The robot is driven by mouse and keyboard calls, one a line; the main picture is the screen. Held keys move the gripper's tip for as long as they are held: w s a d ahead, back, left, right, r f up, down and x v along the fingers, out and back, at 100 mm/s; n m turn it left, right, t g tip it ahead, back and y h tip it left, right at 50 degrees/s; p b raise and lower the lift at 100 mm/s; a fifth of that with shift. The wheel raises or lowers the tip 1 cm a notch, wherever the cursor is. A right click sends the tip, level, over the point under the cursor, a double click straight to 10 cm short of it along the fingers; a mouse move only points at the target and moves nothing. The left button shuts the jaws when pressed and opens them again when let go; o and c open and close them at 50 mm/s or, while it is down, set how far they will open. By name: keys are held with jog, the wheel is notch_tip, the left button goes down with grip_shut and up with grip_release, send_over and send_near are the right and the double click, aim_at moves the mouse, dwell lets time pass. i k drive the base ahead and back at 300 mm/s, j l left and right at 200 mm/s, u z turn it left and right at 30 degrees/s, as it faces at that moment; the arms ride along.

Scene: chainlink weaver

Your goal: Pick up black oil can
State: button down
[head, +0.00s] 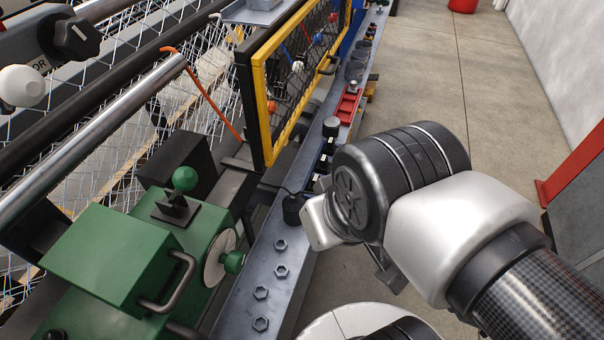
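A small black oil can (293,209) with a thin spout stands on the grey steel rail (262,268), just right of the green machine. My arm comes in from the lower right, and its wrist is just right of the can. My gripper (388,272) is mostly hidden behind the wrist. Only a dark part of it shows below, over the floor, apart from the can. Its fingertips and any opening between them cannot be made out.
The green machine (112,258) with its handles and green knob (185,179) stands left of the can. Bolt heads line the near rail. A yellow-framed mesh guard (262,100) rises behind. Small items and a red tool (347,104) sit farther along. Floor at right is open.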

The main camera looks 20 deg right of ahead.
aim_at(293, 202)
jog(key=z, duration=0.2)
jog(key=k+u, duration=0.1)
jog(key=u, duration=0.25)
jog(key=k+u, duration=0.15)
jog(key=u, duration=0.2)
jog(key=k+j+u, duration=0.1)
jog(key=u, duration=0.25)
